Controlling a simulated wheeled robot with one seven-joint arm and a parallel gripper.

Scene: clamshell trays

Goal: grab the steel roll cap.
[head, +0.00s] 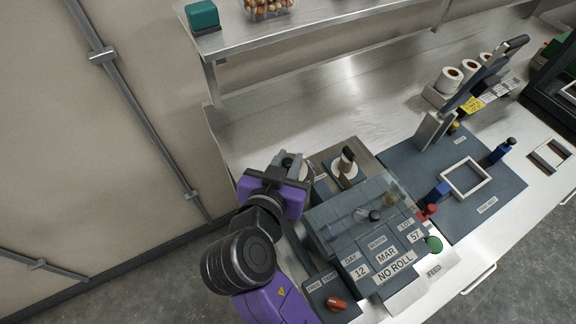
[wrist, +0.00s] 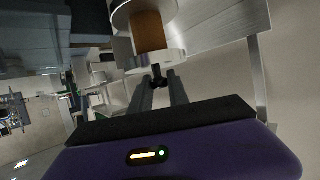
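My gripper (wrist: 160,80) points at a steel disc-like cap (wrist: 175,56) with a black knob (wrist: 158,72) in the wrist view. The two grey fingers stand apart, one on each side of the knob; contact cannot be told. Behind the cap is a pale roll with a brown core (wrist: 149,31). In the head view my gripper (head: 285,162) is at the left end of the labelling machine, and its fingers partly hide the cap there.
The grey machine (head: 345,225) with a clear cover and label plates is right of my arm. A dark mat (head: 465,205) carries a white frame (head: 465,178). Several white rolls (head: 450,79) stand farther back. A shelf (head: 300,32) overhangs behind; the bench under it is clear.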

